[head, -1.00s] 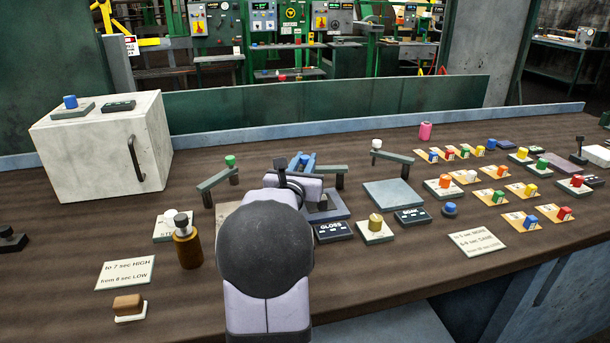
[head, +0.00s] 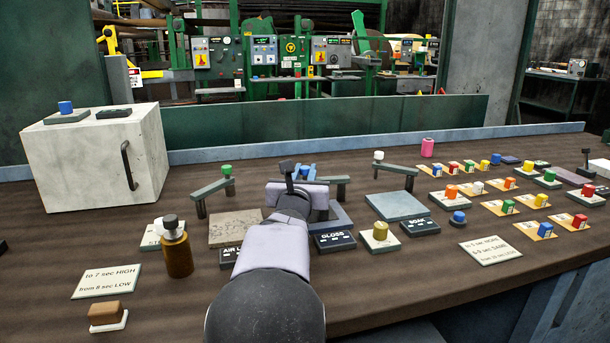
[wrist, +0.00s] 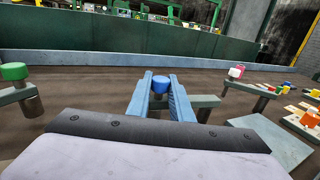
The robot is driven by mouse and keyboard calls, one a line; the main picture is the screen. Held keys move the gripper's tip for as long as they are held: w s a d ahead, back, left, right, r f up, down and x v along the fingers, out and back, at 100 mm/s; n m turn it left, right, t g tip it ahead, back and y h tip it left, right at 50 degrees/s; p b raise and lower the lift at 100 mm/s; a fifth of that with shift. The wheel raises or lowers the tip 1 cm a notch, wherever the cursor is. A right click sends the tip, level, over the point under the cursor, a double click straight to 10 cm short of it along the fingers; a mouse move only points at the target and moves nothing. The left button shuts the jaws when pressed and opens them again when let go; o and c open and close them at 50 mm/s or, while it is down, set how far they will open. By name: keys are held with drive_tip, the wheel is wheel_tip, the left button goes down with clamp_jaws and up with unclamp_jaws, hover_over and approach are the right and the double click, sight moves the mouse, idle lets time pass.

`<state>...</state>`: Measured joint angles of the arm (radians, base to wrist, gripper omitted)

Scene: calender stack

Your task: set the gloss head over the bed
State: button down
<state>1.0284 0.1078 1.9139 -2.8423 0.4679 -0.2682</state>
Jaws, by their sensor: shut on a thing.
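The gloss head is a grey bar (head: 335,181) on a short post, with a blue knob (wrist: 160,83) at its other end. My gripper (wrist: 160,92) is shut on this blue knob, one blue finger on each side. In the head view my gripper (head: 302,170) and wrist cover much of the head. The bed behind the GLOSS label (head: 334,241) is a blue-grey plate (head: 340,214), partly hidden by my wrist. Whether the knob end is fully over the bed I cannot tell.
A green-knobbed bar (head: 213,185) stands left by a stone plate (head: 235,231). A white-knobbed bar (head: 395,167) stands right, behind a pale plate (head: 396,206). A brown bottle (head: 177,255), a yellow knob (head: 380,230) and a white box (head: 95,160) are nearby.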

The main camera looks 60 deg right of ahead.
drive_tip(key=shift+r, duration=0.1)
drive_tip(key=c, duration=1.6)
unclamp_jaws()
drive_tip(key=shift+b+v, duration=0.35)
drive_tip(key=shift+v, duration=3.35)
